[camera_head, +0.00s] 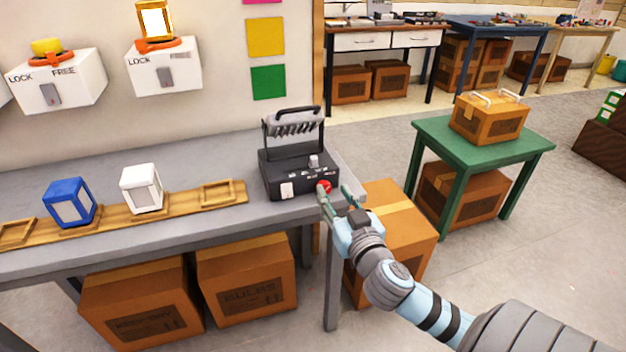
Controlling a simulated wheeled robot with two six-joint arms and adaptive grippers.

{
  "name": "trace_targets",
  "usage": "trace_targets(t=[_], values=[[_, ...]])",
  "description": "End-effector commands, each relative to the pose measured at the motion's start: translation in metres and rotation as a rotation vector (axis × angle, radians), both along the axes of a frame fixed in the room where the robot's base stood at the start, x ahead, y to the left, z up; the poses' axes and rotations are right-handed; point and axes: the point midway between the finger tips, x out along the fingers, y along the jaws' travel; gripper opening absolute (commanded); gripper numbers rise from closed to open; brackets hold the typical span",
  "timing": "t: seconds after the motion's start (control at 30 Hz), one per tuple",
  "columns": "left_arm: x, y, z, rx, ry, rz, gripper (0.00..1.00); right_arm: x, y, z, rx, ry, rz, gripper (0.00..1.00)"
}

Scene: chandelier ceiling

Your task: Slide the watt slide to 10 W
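A black tester box (297,168) with a carrying handle and a row of coils on top stands at the right end of the grey bench. Its sloped front has a pale slide knob (314,160) toward the upper right, with small markings below it that are too small to read. A white switch (287,189) is at the lower left and a red button (324,187) at the lower right. My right gripper (335,191) is open, with its fingers apart at the box's right front corner. One fingertip is close to the red button; I cannot tell if they touch. My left gripper is out of view.
A wooden rail (110,219) left of the box holds a blue lamp block (69,202) and a white one (141,188). White LOCK/FREE boxes (165,66) hang on the wall. Cartons (394,226) stand below the bench's right end. A green table (430,135) stands farther right.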

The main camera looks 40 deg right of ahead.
Motion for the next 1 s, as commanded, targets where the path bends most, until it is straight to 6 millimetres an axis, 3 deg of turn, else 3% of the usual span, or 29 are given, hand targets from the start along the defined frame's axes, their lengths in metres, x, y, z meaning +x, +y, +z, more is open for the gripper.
trace_targets(t=[0.17, 0.4, 0.6, 0.8, 1.0], values=[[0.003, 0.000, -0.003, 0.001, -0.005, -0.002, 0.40, 0.021, -0.005, 0.013, 0.008, -0.032, 0.003, 0.35], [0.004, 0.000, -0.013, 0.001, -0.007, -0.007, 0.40, 0.083, -0.026, 0.012, 0.010, -0.031, 0.004, 0.35], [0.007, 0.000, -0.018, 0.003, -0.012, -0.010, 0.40, 0.118, -0.038, 0.011, 0.010, -0.028, 0.005, 0.35], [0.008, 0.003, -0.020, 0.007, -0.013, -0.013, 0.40, 0.133, -0.043, 0.012, 0.008, -0.027, 0.007, 0.35], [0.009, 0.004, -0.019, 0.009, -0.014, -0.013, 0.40, 0.134, -0.043, 0.013, 0.008, -0.026, 0.007, 0.35]])
